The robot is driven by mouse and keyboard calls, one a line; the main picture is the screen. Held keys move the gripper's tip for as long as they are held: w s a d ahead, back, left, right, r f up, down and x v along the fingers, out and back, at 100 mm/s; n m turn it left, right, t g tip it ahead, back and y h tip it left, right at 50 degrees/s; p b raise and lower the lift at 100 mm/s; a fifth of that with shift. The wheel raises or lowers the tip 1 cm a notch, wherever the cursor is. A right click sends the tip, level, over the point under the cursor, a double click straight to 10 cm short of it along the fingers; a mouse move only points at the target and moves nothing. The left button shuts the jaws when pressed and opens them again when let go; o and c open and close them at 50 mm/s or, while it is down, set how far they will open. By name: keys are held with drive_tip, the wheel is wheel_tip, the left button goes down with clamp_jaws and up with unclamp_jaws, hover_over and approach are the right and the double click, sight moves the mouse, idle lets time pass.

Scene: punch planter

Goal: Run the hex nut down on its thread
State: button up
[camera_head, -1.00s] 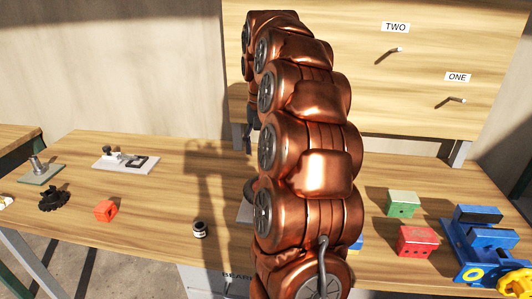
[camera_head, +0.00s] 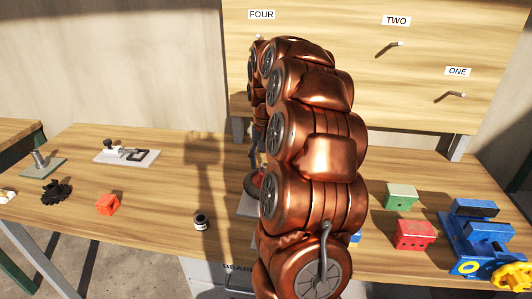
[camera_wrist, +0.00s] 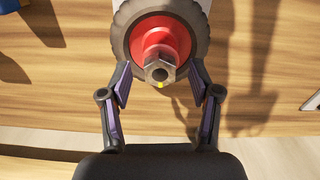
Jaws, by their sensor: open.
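The hex nut (camera_wrist: 159,71) is a grey metal nut in the middle of the wrist view. It sits in front of a red round hub (camera_wrist: 148,38) on a dark grey wheel (camera_wrist: 122,36). A round opening or stud end shows in the nut's middle; I cannot tell how far along its thread the nut sits. My gripper (camera_wrist: 160,78) is open, with one finger left and one right of the nut, apart from it. In the head view my copper arm hides most of the wheel (camera_head: 250,184); the nut is not visible there.
A red block (camera_head: 414,235), a green block (camera_head: 401,196) and a blue vise (camera_head: 480,235) stand at the right. A pegboard (camera_head: 420,70) rises behind.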

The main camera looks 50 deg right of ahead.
drive_tip(key=shift+f, duration=0.15)
clamp_jaws()
idle(0.5)
drive_tip(key=shift+f+m+b, duration=0.1)
drive_tip(key=shift+m+b, duration=1.2)
drive_tip(key=shift+b, duration=0.05)
